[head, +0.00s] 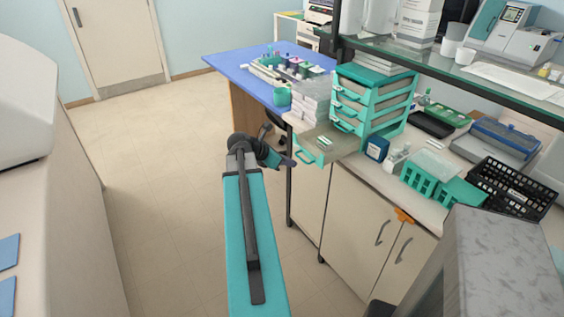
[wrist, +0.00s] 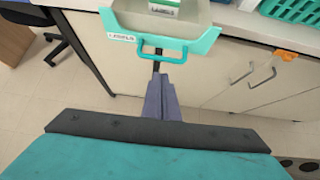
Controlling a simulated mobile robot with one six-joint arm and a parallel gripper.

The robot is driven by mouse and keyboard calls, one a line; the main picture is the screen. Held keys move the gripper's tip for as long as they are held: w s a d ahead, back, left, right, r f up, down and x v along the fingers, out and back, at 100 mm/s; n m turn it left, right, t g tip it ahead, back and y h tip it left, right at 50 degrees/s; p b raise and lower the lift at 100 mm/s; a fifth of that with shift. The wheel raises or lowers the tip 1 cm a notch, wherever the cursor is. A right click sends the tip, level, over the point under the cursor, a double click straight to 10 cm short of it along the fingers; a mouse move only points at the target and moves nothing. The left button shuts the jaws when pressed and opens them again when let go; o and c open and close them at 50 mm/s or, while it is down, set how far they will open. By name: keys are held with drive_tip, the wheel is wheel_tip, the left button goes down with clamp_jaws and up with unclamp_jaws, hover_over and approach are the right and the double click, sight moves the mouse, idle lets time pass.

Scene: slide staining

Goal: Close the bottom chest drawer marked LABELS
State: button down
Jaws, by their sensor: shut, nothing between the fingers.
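The teal drawer chest (head: 372,98) stands on the bench at the right in the head view. Its bottom drawer (head: 318,148) is pulled out, jutting past the bench edge, with a small white item inside. In the wrist view the open drawer (wrist: 195,48) shows its front with a white label reading LABELS and a teal handle (wrist: 162,57). My gripper (head: 290,162) is just in front of and below the drawer front in the head view. In the wrist view my gripper (wrist: 160,82) is shut and empty, its tips close to the handle; I cannot tell whether they touch.
White boxes (head: 311,97) stand left of the chest. A blue bottle (head: 376,148), teal racks (head: 420,176) and a black basket (head: 512,188) stand to its right. Cabinet doors (head: 356,222) lie below the bench. The floor (head: 160,150) at left is clear.

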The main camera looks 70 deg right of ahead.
drive_tip(key=shift+s+d+r, duration=0.15)
drive_tip(key=shift+s+d, duration=0.35)
drive_tip(key=shift+d, duration=0.35)
